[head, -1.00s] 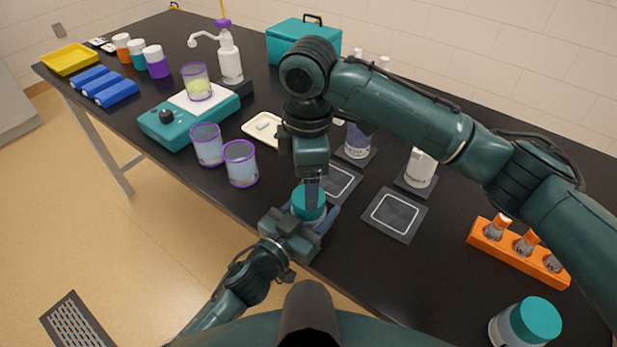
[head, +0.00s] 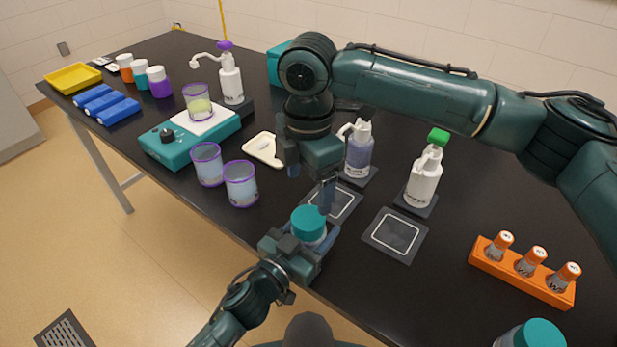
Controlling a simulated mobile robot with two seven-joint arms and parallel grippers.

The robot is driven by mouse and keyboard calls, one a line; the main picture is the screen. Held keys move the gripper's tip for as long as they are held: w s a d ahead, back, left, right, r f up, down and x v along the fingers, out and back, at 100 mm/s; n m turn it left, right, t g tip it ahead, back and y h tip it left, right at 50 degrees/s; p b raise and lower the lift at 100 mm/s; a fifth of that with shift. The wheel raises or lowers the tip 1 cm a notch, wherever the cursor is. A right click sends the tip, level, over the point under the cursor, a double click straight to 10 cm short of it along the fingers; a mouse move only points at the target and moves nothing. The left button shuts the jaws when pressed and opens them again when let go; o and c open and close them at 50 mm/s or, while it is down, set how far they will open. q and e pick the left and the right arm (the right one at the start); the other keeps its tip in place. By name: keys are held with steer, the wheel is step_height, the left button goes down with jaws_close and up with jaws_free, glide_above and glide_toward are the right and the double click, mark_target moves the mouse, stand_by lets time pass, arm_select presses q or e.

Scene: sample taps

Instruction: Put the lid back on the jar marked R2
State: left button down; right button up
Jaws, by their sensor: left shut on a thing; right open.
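A clear jar (head: 318,245) with a teal lid (head: 308,222) stands at the bench's front edge. The lid sits on top of the jar and looks level. My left gripper (head: 310,242) is shut around the jar from the front. My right gripper (head: 327,197) is open and empty, just above and behind the lid, apart from it. No mark is readable on this jar, so I cannot tell whether it is R2. A second teal-lidded jar (head: 511,339) is cut off at the bottom right.
Two dark square pads (head: 418,243) lie right of and behind the held jar. A white pump bottle (head: 425,178) and a bluish one (head: 359,152) stand behind. An orange vial rack (head: 520,279) is right. Two purple-rimmed beakers (head: 241,185) and a teal scale (head: 190,140) are left.

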mark_target(309, 217)
steer(key=shift+f, duration=3.95)
steer(key=shift+c, duration=0.5)
steer(key=c, duration=1)
steer(key=m, duration=0.6)
steer(key=shift+m, duration=0.3)
steer(key=o, duration=1.1)
